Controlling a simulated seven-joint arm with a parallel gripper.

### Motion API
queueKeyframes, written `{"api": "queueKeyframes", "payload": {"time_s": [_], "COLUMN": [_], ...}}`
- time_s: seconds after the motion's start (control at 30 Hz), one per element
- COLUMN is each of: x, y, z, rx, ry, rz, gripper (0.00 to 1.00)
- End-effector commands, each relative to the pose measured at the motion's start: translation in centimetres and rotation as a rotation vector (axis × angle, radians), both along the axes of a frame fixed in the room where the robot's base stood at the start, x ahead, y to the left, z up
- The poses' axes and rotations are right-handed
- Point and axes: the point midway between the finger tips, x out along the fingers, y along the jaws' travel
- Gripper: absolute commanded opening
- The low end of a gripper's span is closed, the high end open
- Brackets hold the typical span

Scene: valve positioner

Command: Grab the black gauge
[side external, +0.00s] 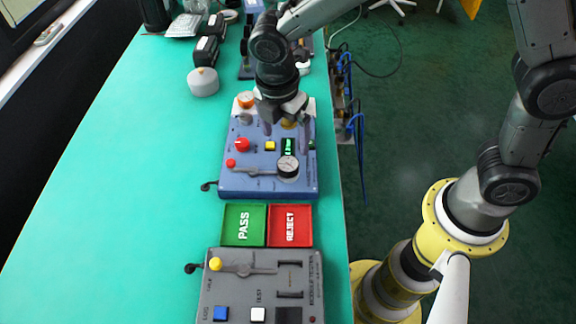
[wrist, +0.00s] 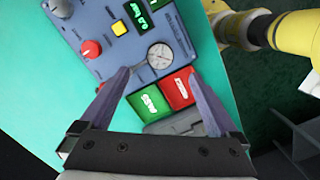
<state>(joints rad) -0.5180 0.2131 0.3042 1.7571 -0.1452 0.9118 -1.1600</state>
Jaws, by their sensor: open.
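My gripper (side external: 286,128) is open and empty above the rear part of the box, behind the gauge in the side view. In the wrist view my gripper (wrist: 158,75) has its two fingers spread wide. The height of the fingers above the gauge is hard to tell.
A red knob (side external: 242,145), a yellow button (side external: 270,146) and a green display (side external: 288,146) are close to the gauge. The teal table (side external: 130,200) is clear at left.

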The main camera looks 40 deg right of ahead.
Motion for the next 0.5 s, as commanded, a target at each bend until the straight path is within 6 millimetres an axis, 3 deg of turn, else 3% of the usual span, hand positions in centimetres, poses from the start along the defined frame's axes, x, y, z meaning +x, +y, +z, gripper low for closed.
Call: {"api": "queueKeyframes", "payload": {"time_s": [0.2, 0.5], "x": [0.1, 0.1], "y": [-0.5, -0.7], "z": [-3.9, -6.2], "rx": [-0.003, -0.002], "ry": [0.002, 0.002], "rz": [-0.001, -0.002], "gripper": [0.96, 0.96]}}
